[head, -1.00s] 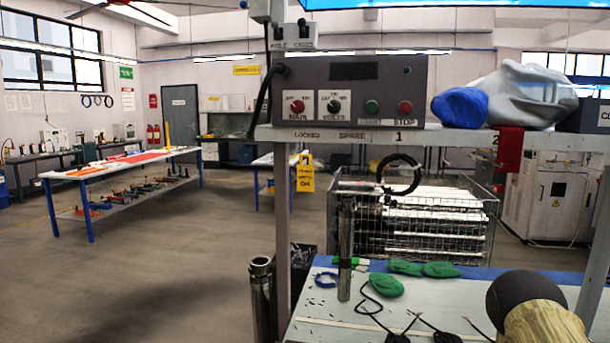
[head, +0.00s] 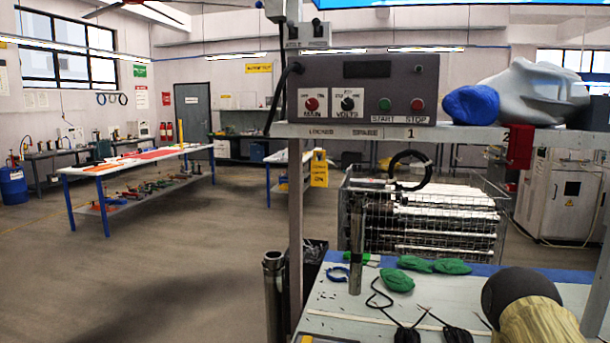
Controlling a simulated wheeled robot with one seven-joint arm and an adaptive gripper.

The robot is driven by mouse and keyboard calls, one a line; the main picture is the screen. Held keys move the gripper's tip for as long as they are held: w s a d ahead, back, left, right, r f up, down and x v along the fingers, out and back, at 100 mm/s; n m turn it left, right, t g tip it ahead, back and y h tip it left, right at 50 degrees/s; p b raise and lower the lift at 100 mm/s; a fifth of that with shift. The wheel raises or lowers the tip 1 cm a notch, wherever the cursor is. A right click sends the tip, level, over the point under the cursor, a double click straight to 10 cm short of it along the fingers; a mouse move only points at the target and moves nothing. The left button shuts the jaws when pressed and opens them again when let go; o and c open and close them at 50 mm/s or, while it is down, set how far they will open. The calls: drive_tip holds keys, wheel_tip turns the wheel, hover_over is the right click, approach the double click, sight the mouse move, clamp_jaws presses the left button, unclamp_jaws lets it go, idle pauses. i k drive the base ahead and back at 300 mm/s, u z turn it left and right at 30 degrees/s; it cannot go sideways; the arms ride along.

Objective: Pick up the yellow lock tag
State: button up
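A yellow tag-like piece with dark lettering (head: 319,168) shows just right of the grey upright post, below the word LOCKED on the shelf edge. I cannot tell whether it hangs from the shelf or stands farther back by the far table. A red piece (head: 520,147) hangs at the mark 2 on the same shelf edge. A black ring (head: 409,170) is below the mark 1. My gripper is not in view.
A control box (head: 363,88) and a blue bundle (head: 471,105) are on the shelf (head: 450,134). A steel tube (head: 356,245) stands on the bench beside green pieces (head: 397,281). A dark ball on a wooden piece (head: 520,298) fills the lower right. Floor is clear at left.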

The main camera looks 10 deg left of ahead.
sight(319, 169)
drive_tip(key=u, duration=0.5)
drive_tip(key=k, duration=1.2)
drive_tip(key=u, duration=1.15)
drive_tip(key=i, duration=0.9)
drive_tip(key=u, duration=0.4)
drive_tip(key=i, duration=1.1)
drive_tip(key=z, duration=1.05)
drive_tip(key=i, duration=0.7)
drive_tip(key=z, duration=0.65)
